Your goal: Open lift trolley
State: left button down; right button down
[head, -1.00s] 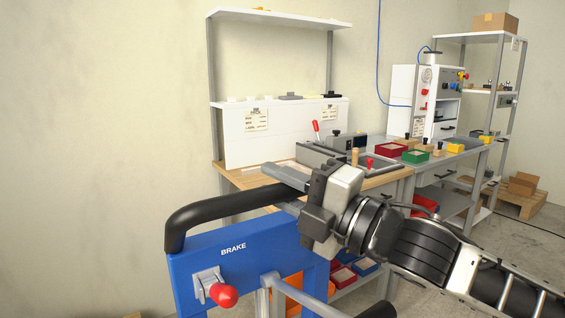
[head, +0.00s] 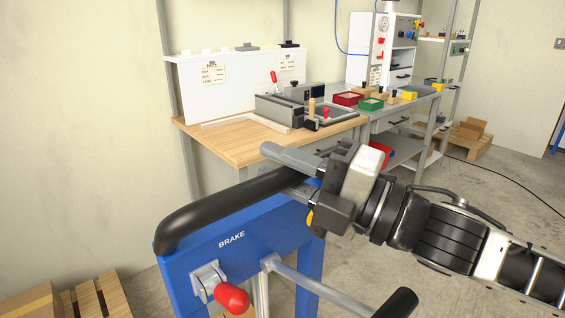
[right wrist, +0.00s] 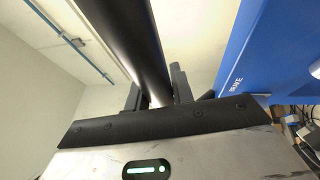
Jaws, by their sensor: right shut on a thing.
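The blue lift trolley (head: 228,250) stands in front of me with the word BRAKE on its panel. A red-knobbed brake lever (head: 232,298) sticks out of a grey plate on that panel. A black push handle (head: 225,205) curves along the top of the trolley. My right gripper (head: 283,172) is shut on the black handle near its right end. In the right wrist view the handle (right wrist: 142,45) runs between the two fingers (right wrist: 158,88). My left gripper is not in view.
A wooden workbench (head: 235,143) with a grey fixture (head: 285,108) stands behind the trolley. Red and green bins (head: 371,103) sit on a grey bench to its right. A box and pallet (head: 95,300) lie at lower left. Open floor (head: 460,200) shows at right.

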jog(key=c, duration=1.2)
grip_release()
pick_arm(q)
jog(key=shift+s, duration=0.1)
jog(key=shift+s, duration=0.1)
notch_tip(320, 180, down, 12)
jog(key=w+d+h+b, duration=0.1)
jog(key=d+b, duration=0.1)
jog(key=b, duration=1.2)
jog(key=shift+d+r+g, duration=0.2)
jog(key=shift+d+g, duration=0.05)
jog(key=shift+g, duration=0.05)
pick_arm(e)
jog(key=v, duration=1.6)
jog(key=shift+a+f, duration=0.1)
